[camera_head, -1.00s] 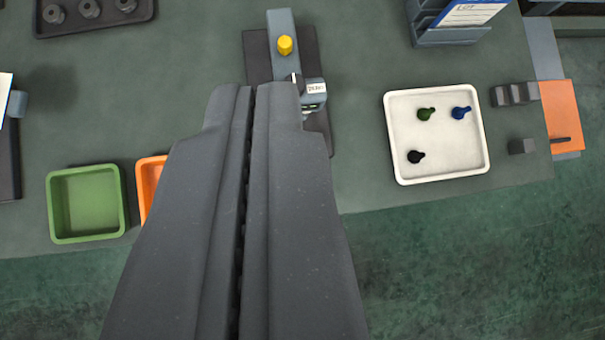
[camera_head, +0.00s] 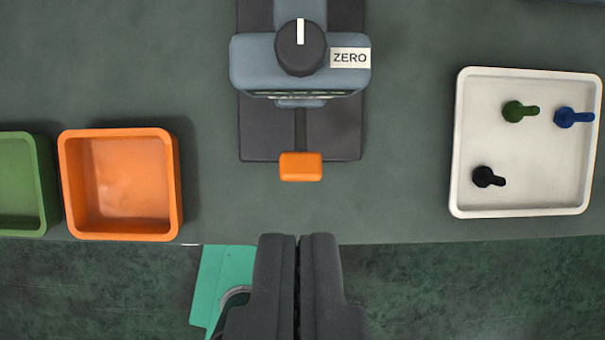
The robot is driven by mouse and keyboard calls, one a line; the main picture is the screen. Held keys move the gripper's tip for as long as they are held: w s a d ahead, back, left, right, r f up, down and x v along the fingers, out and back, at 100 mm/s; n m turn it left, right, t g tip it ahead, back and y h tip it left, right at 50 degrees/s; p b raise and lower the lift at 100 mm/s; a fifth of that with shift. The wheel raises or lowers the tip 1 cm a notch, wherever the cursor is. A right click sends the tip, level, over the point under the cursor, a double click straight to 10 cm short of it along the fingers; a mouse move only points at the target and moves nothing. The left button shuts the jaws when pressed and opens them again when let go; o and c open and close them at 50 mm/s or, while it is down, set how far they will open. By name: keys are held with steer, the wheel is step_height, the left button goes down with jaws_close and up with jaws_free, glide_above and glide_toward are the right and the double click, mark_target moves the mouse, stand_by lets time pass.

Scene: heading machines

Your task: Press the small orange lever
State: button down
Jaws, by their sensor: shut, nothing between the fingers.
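The small orange lever (camera_head: 301,166) is a short rounded block at the near edge of a dark base plate (camera_head: 260,143). It belongs to a grey-blue device (camera_head: 255,68) with a black knob and a label reading ZERO. My gripper (camera_head: 299,238) is shut and empty. In the picture its fingertips lie below the lever, near the table's front edge, with a gap between them and the lever. The lever is in full view. How high the fingertips are above the table is hard to tell.
An orange tray (camera_head: 176,190) and a green tray (camera_head: 48,185) stand to the left. A white tray (camera_head: 457,150) with green, blue and black small parts lies to the right. The table (camera_head: 400,200) is clear on both sides of the device.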

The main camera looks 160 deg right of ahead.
steer(key=p, duration=0.2)
glide_above(297, 147)
step_height(297, 147, down, 10)
steer(key=shift+w+r, duration=0.15)
steer(key=shift+r, duration=0.05)
steer(key=shift+s+d+f, duration=0.2)
steer(key=shift+s+f, duration=0.35)
steer(key=shift+f, duration=0.3)
steer(key=shift+s+f, duration=0.35)
steer(key=shift+f, duration=0.5)
steer(key=shift+d, duration=0.1)
steer(key=shift+f+b, duration=0.15)
steer(key=shift+b, duration=0.15)
